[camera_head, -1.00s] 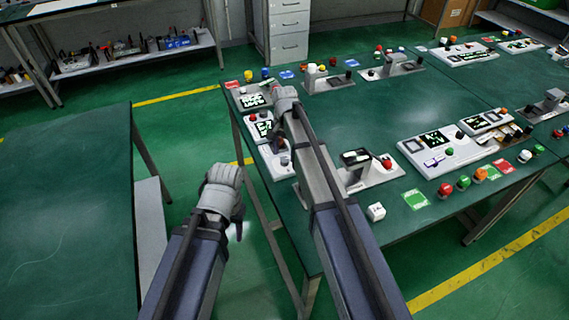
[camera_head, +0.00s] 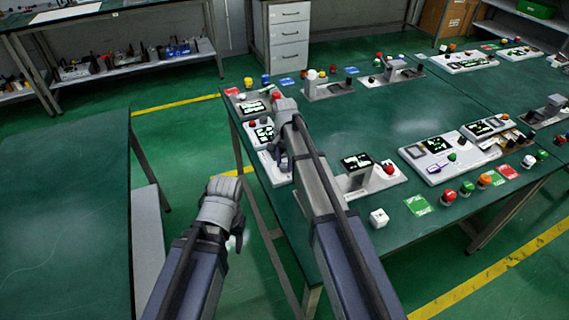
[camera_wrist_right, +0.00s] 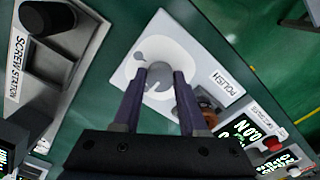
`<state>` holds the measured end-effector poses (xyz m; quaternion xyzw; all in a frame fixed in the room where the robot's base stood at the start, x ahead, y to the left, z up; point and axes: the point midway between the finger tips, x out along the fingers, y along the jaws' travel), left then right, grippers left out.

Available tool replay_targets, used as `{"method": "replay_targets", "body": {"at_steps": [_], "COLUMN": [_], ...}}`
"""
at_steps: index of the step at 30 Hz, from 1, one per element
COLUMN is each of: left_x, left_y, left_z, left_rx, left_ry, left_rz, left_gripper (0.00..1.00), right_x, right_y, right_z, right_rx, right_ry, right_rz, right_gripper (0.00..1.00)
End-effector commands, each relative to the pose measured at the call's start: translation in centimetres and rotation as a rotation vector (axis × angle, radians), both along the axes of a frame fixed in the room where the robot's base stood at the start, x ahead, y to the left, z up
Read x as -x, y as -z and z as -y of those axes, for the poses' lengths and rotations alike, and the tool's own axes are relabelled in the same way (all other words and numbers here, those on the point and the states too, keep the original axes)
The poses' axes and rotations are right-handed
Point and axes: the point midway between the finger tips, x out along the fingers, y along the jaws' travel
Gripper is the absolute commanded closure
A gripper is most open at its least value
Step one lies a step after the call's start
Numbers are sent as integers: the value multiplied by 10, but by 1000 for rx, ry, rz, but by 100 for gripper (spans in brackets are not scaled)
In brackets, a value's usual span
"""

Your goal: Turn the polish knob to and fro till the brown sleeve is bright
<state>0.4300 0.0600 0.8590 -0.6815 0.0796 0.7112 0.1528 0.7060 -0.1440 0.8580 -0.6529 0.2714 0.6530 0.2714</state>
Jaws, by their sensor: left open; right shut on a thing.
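The white polish station (camera_wrist_right: 190,48), labelled POLISH, fills the middle of the right wrist view. Its round grey knob (camera_wrist_right: 158,84) sits between the fingers of my right gripper (camera_wrist_right: 158,78), which is shut on it. A brown piece (camera_wrist_right: 207,117), seemingly the sleeve, shows just right of the right finger, partly hidden by it; how bright it is I cannot tell. In the head view my right gripper (camera_head: 281,160) points down at the station at the table's left edge. My left gripper (camera_head: 236,238) hangs open and empty over the floor, left of the table.
Bare table surface (camera_head: 400,118) lies beyond.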

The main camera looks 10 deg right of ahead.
Motion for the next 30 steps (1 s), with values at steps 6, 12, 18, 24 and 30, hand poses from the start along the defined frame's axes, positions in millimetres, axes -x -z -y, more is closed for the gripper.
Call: {"method": "replay_targets", "body": {"at_steps": [6,12,18,24,30], "left_x": [0,0,0,0,0], "left_y": [0,0,0,0,0], "left_z": [0,0,0,0,0], "left_rx": [0,0,0,0,0], "left_ry": [0,0,0,0,0], "left_rz": [0,0,0,0,0], "left_gripper": [50,50,50,50,50], "right_x": [0,0,0,0,0], "right_y": [0,0,0,0,0], "right_z": [0,0,0,0,0], "right_rx": [0,0,0,0,0], "right_ry": [0,-2,-45,-169,-353], "right_rz": [0,0,0,0,0], "right_gripper": [100,100,100,100,100]}}
